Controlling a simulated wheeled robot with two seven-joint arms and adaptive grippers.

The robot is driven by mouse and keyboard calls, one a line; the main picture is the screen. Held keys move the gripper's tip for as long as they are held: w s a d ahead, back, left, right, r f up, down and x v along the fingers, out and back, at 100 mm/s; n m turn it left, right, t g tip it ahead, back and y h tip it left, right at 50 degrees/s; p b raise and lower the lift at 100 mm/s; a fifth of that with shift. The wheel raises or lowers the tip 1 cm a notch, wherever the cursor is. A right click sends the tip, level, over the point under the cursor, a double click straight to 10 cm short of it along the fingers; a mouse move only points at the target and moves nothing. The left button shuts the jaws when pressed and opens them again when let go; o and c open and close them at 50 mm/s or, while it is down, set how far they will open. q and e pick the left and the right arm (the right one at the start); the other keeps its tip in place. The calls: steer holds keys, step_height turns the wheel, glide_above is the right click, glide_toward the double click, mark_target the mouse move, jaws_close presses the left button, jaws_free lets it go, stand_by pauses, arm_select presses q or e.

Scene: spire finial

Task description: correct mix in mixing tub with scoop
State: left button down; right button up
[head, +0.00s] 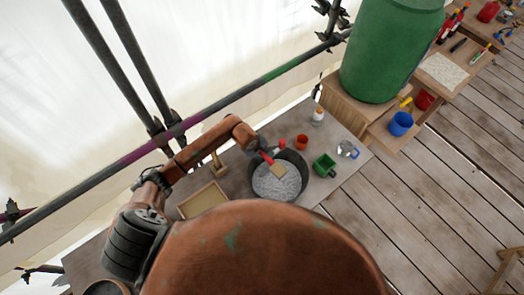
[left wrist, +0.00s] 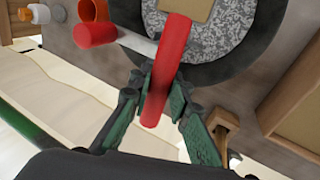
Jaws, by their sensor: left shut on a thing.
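The mixing tub (head: 301,158) is a round dark tub on the grey table, with speckled grey mix (head: 283,185) inside. My left gripper (head: 261,151) is at the tub's far left rim, shut on the red handle of the scoop (head: 278,172). The scoop's flat tan end is over the mix; whether it touches the mix I cannot tell. In the left wrist view the red handle (left wrist: 172,60) lies between my green fingers (left wrist: 160,95), with the tub's rim (left wrist: 225,72) just beyond. My right gripper is not in view.
A second red handle (left wrist: 95,36) with a pale rod reaches over the tub's rim. An orange cup (head: 302,142), a green mug (head: 324,165), a white bottle (head: 318,115) and a metal cup (head: 347,149) stand right of the tub. A wooden tray (head: 203,199) lies left. A green barrel (head: 388,50) stands behind.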

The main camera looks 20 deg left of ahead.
arm_select(q)
steer(key=shift+s+a+f+t+h+b, duration=0.1)
steer(key=shift+s+f+t+h+b, duration=0.15)
steer(key=shift+t+b, duration=0.4)
steer(key=shift+s+a+f+t+h+b, duration=0.15)
steer(key=shift+s+t+h+b, duration=0.2)
steer(key=shift+t+b, duration=0.25)
steer(key=t+h+b, duration=0.1)
steer(key=t+b, duration=0.2)
steer(key=b, duration=0.6)
steer(key=m+t+h+b, duration=0.1)
steer(key=t+h+b, duration=0.1)
steer(key=b, duration=0.7)
steer(key=s+m+t+h+b, duration=0.1)
steer(key=t+b, duration=0.3)
steer(key=b, duration=0.6)
steer(key=shift+s+a+h, duration=0.1)
steer(key=shift+a+h, duration=0.25)
steer(key=shift+h, duration=0.35)
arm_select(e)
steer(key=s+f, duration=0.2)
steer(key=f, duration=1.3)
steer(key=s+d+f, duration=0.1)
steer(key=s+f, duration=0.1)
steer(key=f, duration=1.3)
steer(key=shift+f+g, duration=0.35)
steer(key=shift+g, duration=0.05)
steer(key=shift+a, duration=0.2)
